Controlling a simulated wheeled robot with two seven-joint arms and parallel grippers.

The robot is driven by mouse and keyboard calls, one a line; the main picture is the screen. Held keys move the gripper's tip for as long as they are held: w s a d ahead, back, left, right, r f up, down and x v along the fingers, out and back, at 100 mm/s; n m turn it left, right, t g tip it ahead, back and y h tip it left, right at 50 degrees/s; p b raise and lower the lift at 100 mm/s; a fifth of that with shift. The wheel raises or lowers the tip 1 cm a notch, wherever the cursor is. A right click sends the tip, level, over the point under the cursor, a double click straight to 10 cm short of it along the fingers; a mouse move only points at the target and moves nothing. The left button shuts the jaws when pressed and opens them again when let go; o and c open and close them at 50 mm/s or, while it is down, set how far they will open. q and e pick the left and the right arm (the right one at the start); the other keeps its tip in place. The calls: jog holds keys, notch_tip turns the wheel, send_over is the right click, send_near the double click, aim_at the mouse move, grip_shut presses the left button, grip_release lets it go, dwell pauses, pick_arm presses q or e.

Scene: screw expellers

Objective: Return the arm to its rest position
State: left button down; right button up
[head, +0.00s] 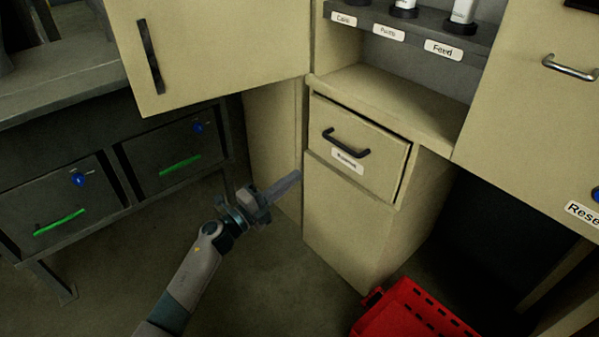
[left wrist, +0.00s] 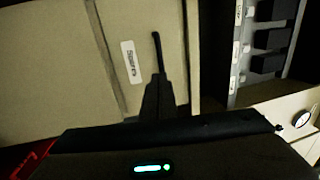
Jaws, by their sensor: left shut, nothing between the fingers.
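My left arm comes in from the bottom left of the head view. Its gripper (head: 290,182) is shut and empty, in front of the beige cabinet. The fingers point up and right, just left of and below the labelled drawer (head: 376,136) with its black handle (head: 346,146). In the left wrist view the shut fingers (left wrist: 157,85) show dark against the beige drawer front, close to the black handle (left wrist: 157,50). I cannot tell whether they touch it. The drawer looks nearly closed. My right gripper is not in view.
A red crate (head: 372,325) stands on the floor at the bottom right. A beige door (head: 215,50) hangs at the upper left. Dark drawers with green handles (head: 180,163) stand at the left. Above the drawer, a shelf holds labelled items, one marked Feed (head: 443,50). Floor between is clear.

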pick_arm(q)
jog(key=shift+s+a, duration=0.1)
jog(key=shift+s, duration=0.05)
dwell(0.4)
